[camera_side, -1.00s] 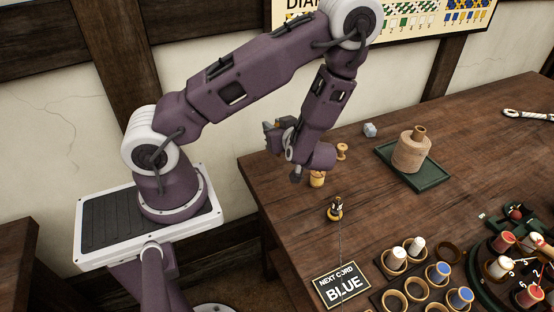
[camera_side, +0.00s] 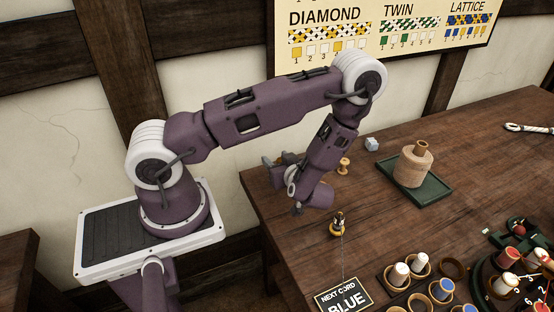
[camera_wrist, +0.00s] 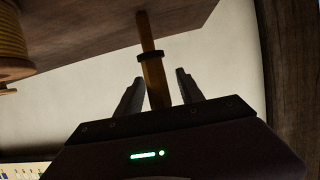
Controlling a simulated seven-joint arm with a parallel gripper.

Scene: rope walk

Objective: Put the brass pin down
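The brass pin (camera_wrist: 154,72), a slim yellow-brown rod with a dark collar, shows in the wrist view between the two dark fingers of my gripper (camera_wrist: 159,77). Light background shows between the rod and each fingertip. The rod's lower end in the picture is hidden behind the gripper body, so I cannot tell whether it is gripped there. Its other end overlaps the tabletop in the picture; contact is unclear. In the side view my gripper (camera_side: 278,160) is by the table's left end, and the pin cannot be made out there.
Several bobbins stand at front right. The middle is clear.

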